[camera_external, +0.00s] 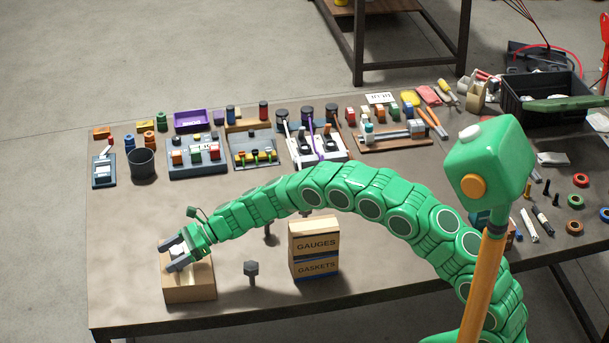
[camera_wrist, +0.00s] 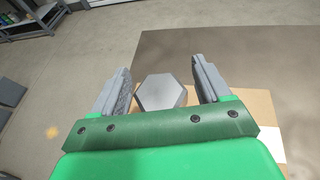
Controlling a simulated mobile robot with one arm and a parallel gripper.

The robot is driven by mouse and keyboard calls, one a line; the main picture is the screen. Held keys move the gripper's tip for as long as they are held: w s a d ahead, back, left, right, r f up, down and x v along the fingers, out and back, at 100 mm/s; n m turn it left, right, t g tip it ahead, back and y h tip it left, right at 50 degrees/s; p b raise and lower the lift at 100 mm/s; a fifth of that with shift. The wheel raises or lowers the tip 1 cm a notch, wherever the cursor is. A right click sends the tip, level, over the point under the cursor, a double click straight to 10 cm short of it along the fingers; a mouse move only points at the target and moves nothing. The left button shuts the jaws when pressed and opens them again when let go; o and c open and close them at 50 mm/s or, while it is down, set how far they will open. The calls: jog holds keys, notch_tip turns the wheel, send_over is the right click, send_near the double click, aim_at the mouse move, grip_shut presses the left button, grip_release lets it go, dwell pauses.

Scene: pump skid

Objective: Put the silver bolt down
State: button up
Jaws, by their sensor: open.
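The silver bolt (camera_wrist: 160,93) shows its hexagonal head between the two fingers of my gripper (camera_wrist: 162,72) in the wrist view. The fingers are open, with a gap on the right side of the head and a narrower one on the left. A pale bit of the bolt shows between the fingers there.
A dark bolt (camera_external: 251,270) stands right of the box, with others partly behind my arm. A gauges and gaskets carton (camera_external: 315,247) stands further right. A black cup (camera_external: 142,163) and several trays line the back. The table's left front is mostly clear.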

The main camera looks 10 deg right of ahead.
jog(key=v, duration=1.2)
jog(key=shift+r, duration=0.1)
jog(key=s+d+r+n+h, duration=0.2)
jog(key=s+d+r+n, duration=0.15)
jog(key=d, duration=0.65)
jog(key=s+d+r+n+h, duration=0.2)
jog(key=s+d+r+n, duration=0.15)
jog(key=d, duration=0.75)
jog(key=s+d+r+n+h, duration=0.2)
jog(key=s+d+r, duration=0.15)
jog(key=d, duration=0.65)
jog(key=s+d+n+h, duration=0.2)
jog(key=s+d, duration=0.5)
jog(key=d, duration=0.4)
jog(key=s+d+n+h, duration=0.2)
jog(key=s+d, duration=0.5)
jog(key=d, duration=0.5)
jog(key=s+d+n+h, duration=0.2)
jog(key=s+d, duration=0.5)
jog(key=d, duration=0.5)
jog(key=shift+s+r+n+t+h, duration=0.15)
jog(key=shift+s+n+t+h, duration=0.2)
jog(key=shift+h, duration=0.55)
